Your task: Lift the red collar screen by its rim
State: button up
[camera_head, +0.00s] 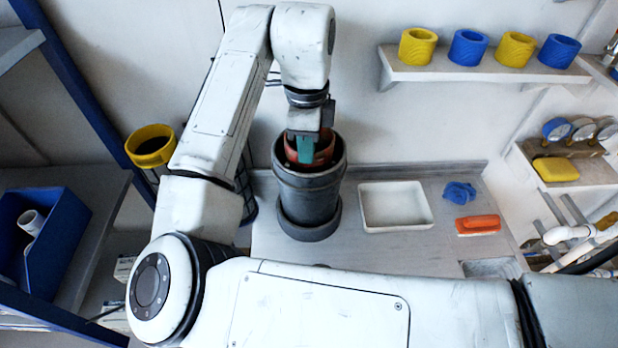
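The red collar screen (324,150) sits inside the open top of a dark grey upright cylinder (309,196) on the bench. Only part of its reddish rim shows. My gripper (306,150) points down at the rim from above, inside the cylinder's mouth. One green finger shows in front of the red rim; the other finger is hidden. I cannot tell whether the fingers are closed on the rim.
A white tray (365,222) lies right of the cylinder, with a blue cloth (459,192) and an orange block (478,225) beyond it. A yellow-rimmed basket (151,146) stands left. A wall shelf (440,74) holds yellow and blue rings. White pipes (570,235) are at far right.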

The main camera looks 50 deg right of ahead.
notch_tip(320, 180, down, 5)
jog(key=shift+w+r+p, duration=0.1)
jog(key=shift+r+p, duration=0.1)
jog(key=shift+p, duration=0.3)
jog(key=shift+c, duration=0.5)
grip_shut()
dwell(0.6)
